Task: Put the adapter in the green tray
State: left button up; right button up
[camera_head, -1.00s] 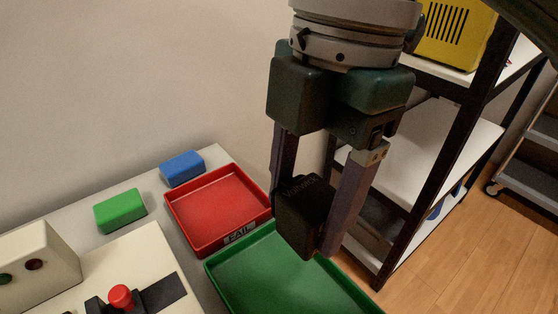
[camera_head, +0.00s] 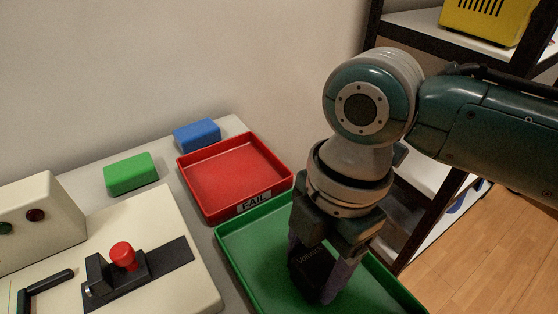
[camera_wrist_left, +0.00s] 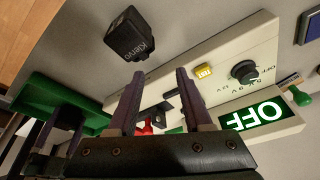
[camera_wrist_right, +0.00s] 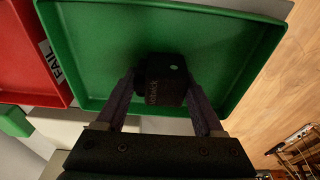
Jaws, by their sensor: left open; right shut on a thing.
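A black adapter (camera_head: 314,268) is held between the fingers of my right gripper (camera_head: 318,282), within the outline of the green tray (camera_head: 246,244). In the right wrist view the adapter (camera_wrist_right: 165,82) is low over the tray floor, near one wall; I cannot tell whether it touches the floor. My left gripper (camera_wrist_left: 155,85) is open and empty in the left wrist view, above the bench by a cream device. A second black block like an adapter (camera_wrist_left: 130,35), with lettering, stands on the bench beyond the left fingers.
A red tray (camera_head: 235,178) labelled FAIL adjoins the green tray. A green block (camera_head: 130,173) and a blue block (camera_head: 197,135) lie behind. A cream fixture with a red knob (camera_head: 123,255) stands at left. A shelf (camera_head: 407,28) is at right.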

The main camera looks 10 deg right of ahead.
jog(key=o, duration=1.5)
jog(key=shift+f, duration=0.1)
jog(key=shift+o, duration=0.2)
